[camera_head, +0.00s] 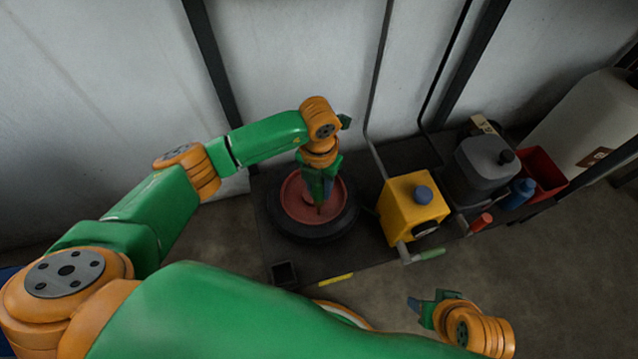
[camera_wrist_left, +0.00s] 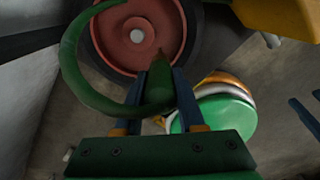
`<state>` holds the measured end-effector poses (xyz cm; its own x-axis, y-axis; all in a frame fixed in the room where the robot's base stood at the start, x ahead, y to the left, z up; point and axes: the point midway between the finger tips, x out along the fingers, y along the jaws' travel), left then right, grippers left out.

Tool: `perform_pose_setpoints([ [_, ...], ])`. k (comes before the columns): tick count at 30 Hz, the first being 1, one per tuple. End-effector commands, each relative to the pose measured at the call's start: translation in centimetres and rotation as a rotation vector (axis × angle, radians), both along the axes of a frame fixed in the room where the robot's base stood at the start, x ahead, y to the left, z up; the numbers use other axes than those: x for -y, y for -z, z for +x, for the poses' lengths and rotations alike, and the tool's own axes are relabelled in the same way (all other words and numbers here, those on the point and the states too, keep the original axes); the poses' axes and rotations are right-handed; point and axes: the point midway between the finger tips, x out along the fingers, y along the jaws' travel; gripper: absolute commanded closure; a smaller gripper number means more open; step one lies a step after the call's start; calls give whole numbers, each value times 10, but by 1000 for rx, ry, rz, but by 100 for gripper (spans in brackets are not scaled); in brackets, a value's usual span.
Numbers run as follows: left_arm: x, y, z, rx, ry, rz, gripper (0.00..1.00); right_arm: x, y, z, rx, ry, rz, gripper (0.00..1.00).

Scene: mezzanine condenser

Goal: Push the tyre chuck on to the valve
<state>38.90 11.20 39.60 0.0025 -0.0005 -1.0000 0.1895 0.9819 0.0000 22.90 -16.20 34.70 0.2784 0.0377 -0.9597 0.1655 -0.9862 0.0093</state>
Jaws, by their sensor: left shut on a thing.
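The wheel has a black tyre (camera_head: 335,229) and a red rim (camera_head: 293,203); it lies flat on a dark bench. In the left wrist view the red rim (camera_wrist_left: 113,35) has a pale hub at its middle. My left gripper (camera_head: 318,195) points down over the rim. In the left wrist view my left gripper (camera_wrist_left: 159,80) is shut on the green tyre chuck (camera_wrist_left: 158,90), whose copper-coloured tip points at the rim. A green hose loops beside it. I cannot make out the valve, or whether the tip touches anything. My right gripper (camera_head: 428,302) is empty, its fingers apart, in front of the bench.
A yellow box (camera_head: 400,205) with a blue cap stands right of the tyre. Further right are a grey can (camera_head: 483,165), a blue bottle (camera_head: 518,194), a red bin (camera_head: 545,172) and a white tank (camera_head: 585,125).

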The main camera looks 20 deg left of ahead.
Motion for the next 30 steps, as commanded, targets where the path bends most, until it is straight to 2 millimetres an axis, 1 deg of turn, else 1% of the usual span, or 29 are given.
perform_pose_setpoints([
  [8, 0, 1, 0, 0, 0, 0, 100, 1, 1, 0, -1, 0, -2, 50],
  [30, 0, 20, 0, 1, 0, -1, 100, 0, 16, 0, 0, -1, -1, 50],
])
